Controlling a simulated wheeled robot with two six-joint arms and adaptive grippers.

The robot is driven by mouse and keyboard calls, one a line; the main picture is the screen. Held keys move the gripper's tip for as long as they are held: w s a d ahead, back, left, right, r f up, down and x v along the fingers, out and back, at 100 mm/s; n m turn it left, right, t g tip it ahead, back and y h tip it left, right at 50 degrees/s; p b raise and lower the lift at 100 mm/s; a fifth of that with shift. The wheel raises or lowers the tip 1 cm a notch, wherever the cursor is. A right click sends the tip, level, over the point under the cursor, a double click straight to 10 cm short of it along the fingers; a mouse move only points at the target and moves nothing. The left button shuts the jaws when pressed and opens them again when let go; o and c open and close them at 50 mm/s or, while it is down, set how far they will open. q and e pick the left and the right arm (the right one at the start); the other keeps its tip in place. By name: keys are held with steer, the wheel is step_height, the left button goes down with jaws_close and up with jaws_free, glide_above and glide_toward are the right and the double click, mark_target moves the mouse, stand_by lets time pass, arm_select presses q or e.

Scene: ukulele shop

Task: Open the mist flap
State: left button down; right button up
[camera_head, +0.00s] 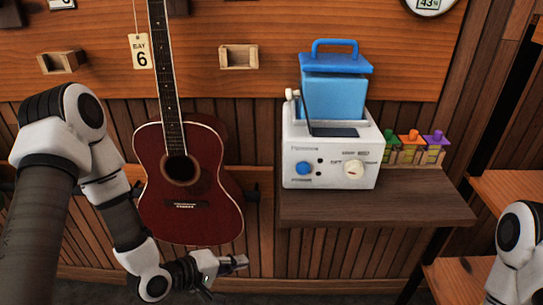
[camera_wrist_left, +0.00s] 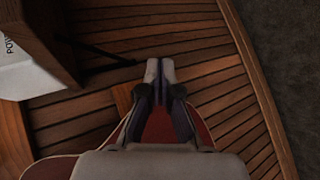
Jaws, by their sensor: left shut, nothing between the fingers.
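The white humidifier (camera_head: 330,160) stands on a wooden shelf, with a blue tank (camera_head: 335,95) with a handle on top. On its upper face is a small dark panel (camera_head: 335,132), which may be the mist flap; I cannot tell for sure whether it is closed. A thin dark bar and a white knob (camera_head: 292,94) show beside the tank. My left gripper (camera_head: 240,262) is shut and empty, low in front of the guitar, below and left of the shelf, apart from the humidifier. Its closed fingertips (camera_wrist_left: 160,70) show in the left wrist view. My right gripper is out of view.
A red ukulele (camera_head: 190,195) hangs on the wall behind my left forearm. The shelf (camera_head: 375,208) juts out under the humidifier. Green, orange and purple small bottles (camera_head: 410,148) stand right of it. A wooden rack (camera_head: 505,190) is at the right.

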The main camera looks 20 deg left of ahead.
arm_select(q)
steer(key=w+a+r+n+t+h+p, duration=0.15)
steer(key=r+t+p, duration=0.3)
steer(key=r, duration=1.25)
steer(key=w+a+r+n+t+h+p, duration=0.1)
steer(key=w+a+r+t+p, duration=0.3)
steer(key=r, duration=1.2)
steer(key=w+d+r+g+p, duration=0.1)
steer(key=w+d+r+p, duration=0.1)
steer(key=w+d, duration=0.6)
steer(key=shift+w+d+p, duration=0.25)
steer(key=shift+d+p, duration=0.5)
steer(key=shift+d, duration=0.05)
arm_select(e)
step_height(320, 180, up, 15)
arm_select(q)
steer(key=shift+f+g, duration=0.1)
steer(key=shift+g, duration=0.15)
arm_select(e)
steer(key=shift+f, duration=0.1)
arm_select(q)
steer(key=shift+a, duration=0.1)
